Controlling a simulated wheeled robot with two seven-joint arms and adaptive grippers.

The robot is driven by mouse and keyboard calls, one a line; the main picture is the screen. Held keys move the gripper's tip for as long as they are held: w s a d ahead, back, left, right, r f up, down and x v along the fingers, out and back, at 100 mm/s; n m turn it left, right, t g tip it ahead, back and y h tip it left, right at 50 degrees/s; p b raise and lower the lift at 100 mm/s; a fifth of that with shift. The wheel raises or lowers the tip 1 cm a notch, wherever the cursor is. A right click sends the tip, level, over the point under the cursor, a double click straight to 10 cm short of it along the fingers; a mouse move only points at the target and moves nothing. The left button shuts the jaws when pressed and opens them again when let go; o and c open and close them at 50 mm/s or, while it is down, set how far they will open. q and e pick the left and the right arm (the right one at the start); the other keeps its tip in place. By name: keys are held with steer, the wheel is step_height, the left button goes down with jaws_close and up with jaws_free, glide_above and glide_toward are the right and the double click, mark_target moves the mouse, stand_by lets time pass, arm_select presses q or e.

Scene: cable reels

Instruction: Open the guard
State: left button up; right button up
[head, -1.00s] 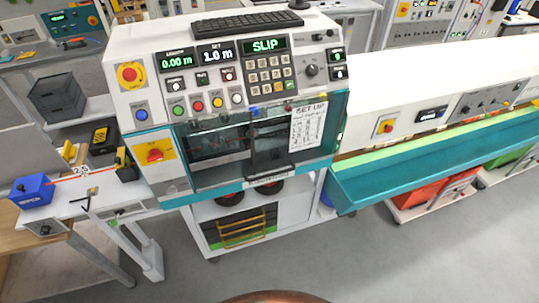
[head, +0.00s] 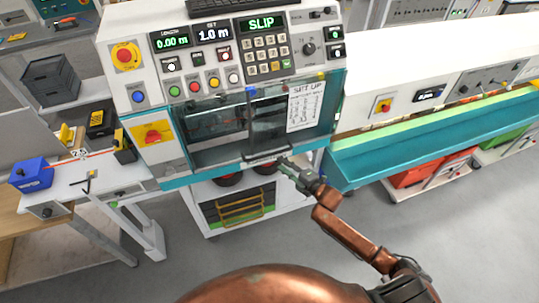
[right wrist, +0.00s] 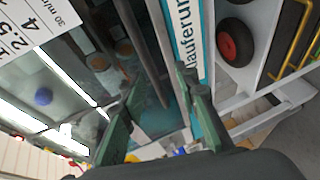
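The guard (head: 222,131) is a clear, dark-tinted panel on the front of the white and teal machine, and it is down over the opening. Its handle (head: 266,156) is a bar along the lower edge. My right gripper (head: 283,163) is at the right end of this handle. In the right wrist view its two green fingers (right wrist: 158,80) are apart, with the dark handle bar (right wrist: 146,48) running between and ahead of them. I cannot tell whether they touch it. My left gripper is not in view.
A set-up sheet (head: 306,106) is on the guard's right part. Above are buttons, a keypad (head: 265,54) and a display reading SLIP. A yellow plate with a red rotary switch (head: 153,133) is to the left. A teal trough (head: 420,140) extends to the right. A cart (head: 238,208) stands below.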

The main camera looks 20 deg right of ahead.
mark_target(269, 155)
steer(key=shift+n, duration=0.3)
steer(key=x, duration=0.2)
steer(key=r+x, duration=0.1)
steer(key=x, duration=0.5)
steer(key=shift+a+r, duration=0.4)
jaws_close()
